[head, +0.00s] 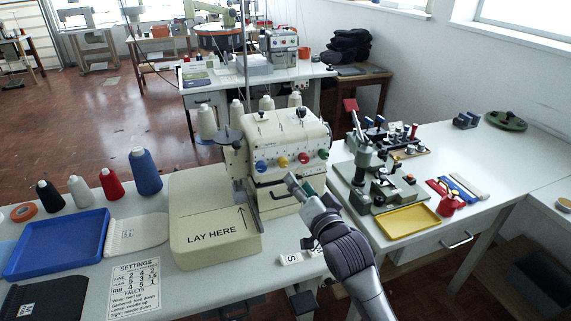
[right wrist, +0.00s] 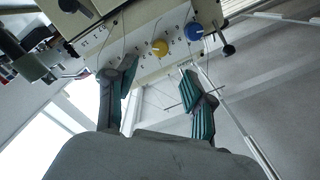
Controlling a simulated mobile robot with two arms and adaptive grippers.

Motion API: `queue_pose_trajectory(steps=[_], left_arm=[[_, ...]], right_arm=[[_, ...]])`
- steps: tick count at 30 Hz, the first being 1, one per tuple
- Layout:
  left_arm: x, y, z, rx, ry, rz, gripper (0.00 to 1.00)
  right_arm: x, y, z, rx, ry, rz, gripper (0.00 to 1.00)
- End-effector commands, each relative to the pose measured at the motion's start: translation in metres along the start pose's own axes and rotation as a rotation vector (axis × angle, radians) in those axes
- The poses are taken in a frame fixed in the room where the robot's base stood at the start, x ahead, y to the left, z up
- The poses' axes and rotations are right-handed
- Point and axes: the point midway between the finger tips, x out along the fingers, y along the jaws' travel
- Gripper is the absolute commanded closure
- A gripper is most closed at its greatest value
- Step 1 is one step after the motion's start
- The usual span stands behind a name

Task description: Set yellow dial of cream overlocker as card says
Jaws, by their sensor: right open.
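The cream overlocker (head: 285,135) stands on the white table with a row of blue, yellow, red and green dials on its front. The yellow dial (head: 283,162) is second from left; it also shows in the right wrist view (right wrist: 159,47), with a pale pointer mark whose exact reading I cannot tell. My right gripper (head: 302,186) is in front of and below the dials. In the right wrist view its fingers (right wrist: 155,73) are open and empty, apart from the yellow dial. The settings card (head: 135,288) lies at the table's front, its small figures hard to read. My left gripper is out of view.
A cream "LAY HERE" plate (head: 215,215) adjoins the overlocker. A blue tray (head: 58,244) and several thread cones, including a blue one (head: 145,170), are at left. A green machine (head: 372,180) and yellow tray (head: 407,221) stand right.

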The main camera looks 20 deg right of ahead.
Motion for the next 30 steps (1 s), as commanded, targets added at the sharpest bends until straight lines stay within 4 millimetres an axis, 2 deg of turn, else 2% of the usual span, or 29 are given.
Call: queue_pose_trajectory(steps=[1, 6, 12, 18, 26, 30], left_arm=[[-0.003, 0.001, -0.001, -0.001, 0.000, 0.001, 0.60], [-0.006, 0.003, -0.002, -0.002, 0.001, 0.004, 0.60], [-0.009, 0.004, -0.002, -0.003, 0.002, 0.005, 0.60], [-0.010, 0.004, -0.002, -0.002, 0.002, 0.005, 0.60], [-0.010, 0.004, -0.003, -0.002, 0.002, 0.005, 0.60], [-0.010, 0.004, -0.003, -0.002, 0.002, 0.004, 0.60]], right_arm=[[0.013, -0.002, -0.002, -0.001, 0.000, -0.001, 0.47], [0.049, -0.001, -0.001, -0.002, -0.001, 0.001, 0.47], [0.079, 0.000, 0.000, -0.001, -0.002, 0.001, 0.47], [0.091, 0.000, 0.001, -0.001, -0.003, 0.002, 0.47], [0.092, 0.001, 0.001, -0.001, -0.003, 0.001, 0.47], [0.092, 0.001, 0.001, -0.001, -0.003, 0.001, 0.69]])
